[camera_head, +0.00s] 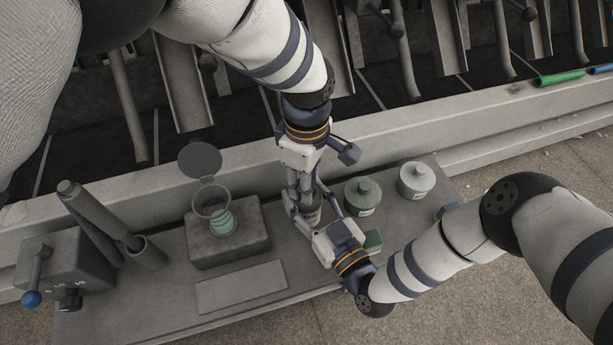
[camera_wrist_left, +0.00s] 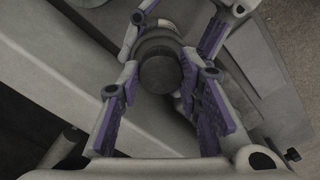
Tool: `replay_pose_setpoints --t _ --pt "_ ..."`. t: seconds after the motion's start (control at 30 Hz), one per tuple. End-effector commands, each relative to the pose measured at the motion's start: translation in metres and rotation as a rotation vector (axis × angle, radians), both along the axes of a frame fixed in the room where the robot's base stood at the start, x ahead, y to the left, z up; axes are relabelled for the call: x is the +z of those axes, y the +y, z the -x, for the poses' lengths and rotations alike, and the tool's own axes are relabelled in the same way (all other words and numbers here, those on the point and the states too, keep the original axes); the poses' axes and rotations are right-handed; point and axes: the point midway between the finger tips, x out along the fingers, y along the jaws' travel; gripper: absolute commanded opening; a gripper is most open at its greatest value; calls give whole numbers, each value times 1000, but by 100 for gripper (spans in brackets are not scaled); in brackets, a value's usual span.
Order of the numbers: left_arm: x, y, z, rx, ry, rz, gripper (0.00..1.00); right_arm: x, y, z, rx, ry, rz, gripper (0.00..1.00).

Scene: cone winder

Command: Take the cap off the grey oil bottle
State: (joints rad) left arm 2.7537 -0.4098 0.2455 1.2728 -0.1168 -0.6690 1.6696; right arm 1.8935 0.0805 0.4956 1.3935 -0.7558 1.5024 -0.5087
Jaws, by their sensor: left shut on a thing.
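The grey oil bottle (camera_head: 312,215) stands on the bench, mostly hidden between my two grippers. Part of its label shows in the head view. Its dark round cap (camera_wrist_left: 160,72) faces the left wrist camera. My left gripper (camera_head: 306,192) comes from above, and its purple fingers sit on both sides of the cap, shut on it. My right gripper (camera_head: 318,222) comes from the right, low down, with its fingers around the bottle's body below the cap. Its fingers also show at the top of the left wrist view (camera_wrist_left: 180,28). Whether the cap has turned cannot be seen.
A small green block (camera_head: 373,242) lies near the right gripper. The winder's rail runs behind.

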Motion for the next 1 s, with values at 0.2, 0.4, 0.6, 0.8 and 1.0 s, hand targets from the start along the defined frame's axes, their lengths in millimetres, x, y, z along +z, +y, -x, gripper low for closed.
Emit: replay_pose_setpoints --t 0.2,0.4,0.6,0.8,1.0 --pt "1 0 0 -1 0 0 0 -1 0 0 1 2 1 0" --pt "7 0 0 -1 -1 0 0 -1 0 1 1 2 1 0" --pt "14 0 0 -2 0 0 0 -1 0 1 1 3 2 0" --pt "21 0 0 -2 0 0 0 -1 0 1 1 3 2 0" --pt "22 0 0 -1 1 0 0 -1 0 1 1 3 2 0"
